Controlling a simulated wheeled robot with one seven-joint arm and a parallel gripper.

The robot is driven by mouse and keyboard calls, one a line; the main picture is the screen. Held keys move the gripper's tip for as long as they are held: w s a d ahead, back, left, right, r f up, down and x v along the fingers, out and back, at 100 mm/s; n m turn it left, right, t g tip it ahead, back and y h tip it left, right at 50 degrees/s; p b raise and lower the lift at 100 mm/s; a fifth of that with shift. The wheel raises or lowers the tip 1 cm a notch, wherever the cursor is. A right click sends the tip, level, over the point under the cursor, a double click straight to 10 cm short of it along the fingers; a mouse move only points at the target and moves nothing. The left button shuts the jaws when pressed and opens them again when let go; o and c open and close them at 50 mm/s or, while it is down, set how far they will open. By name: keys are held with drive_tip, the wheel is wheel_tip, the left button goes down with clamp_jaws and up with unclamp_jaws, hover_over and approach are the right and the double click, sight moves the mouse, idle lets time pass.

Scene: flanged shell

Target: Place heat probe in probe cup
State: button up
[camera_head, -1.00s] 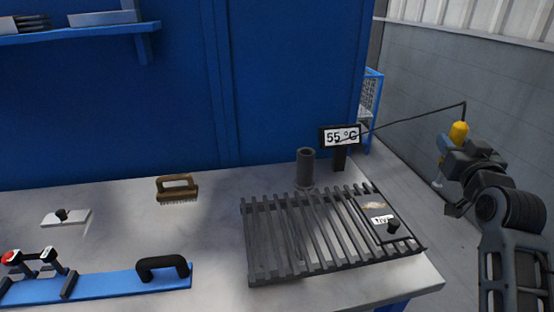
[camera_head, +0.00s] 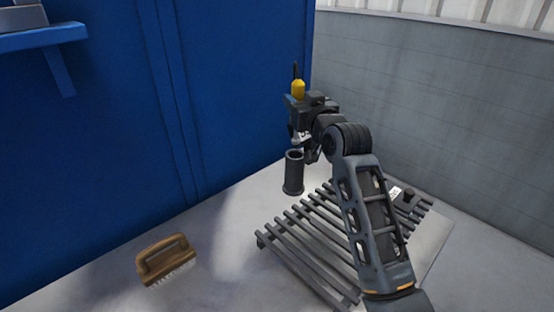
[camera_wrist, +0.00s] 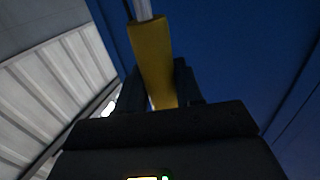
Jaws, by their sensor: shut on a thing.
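The heat probe (camera_head: 298,89) has a yellow handle. My gripper (camera_head: 300,104) is shut on it. In the wrist view, the yellow handle (camera_wrist: 154,62) runs between the fingers (camera_wrist: 158,92), with a silver shaft at its far end. In the head view the probe is about upright, with a black cable at its top. The probe cup (camera_head: 293,176), a dark grey upright cylinder with an open top, stands on the bench below the gripper. The probe's lower end shows close to the cup's mouth; I cannot tell whether it is inside the rim.
A slatted grey rack (camera_head: 305,245) lies on the bench to the right of the cup, partly hidden by my arm. A wooden-handled brush (camera_head: 165,260) lies at the front left. A blue wall panel (camera_head: 225,90) rises behind. The bench between brush and cup is clear.

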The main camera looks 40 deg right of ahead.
sight(298, 135)
wheel_tip(298, 135, down, 9)
drive_tip(key=shift+f, duration=0.1)
idle(0.3)
drive_tip(key=shift+f, duration=0.2)
drive_tip(key=o, duration=1.1)
drive_tip(key=shift+r, duration=0.1)
drive_tip(key=shift+r, duration=0.15)
drive_tip(key=b+v, duration=0.1)
drive_tip(key=v, duration=1.1)
drive_tip(key=shift+s, duration=0.1)
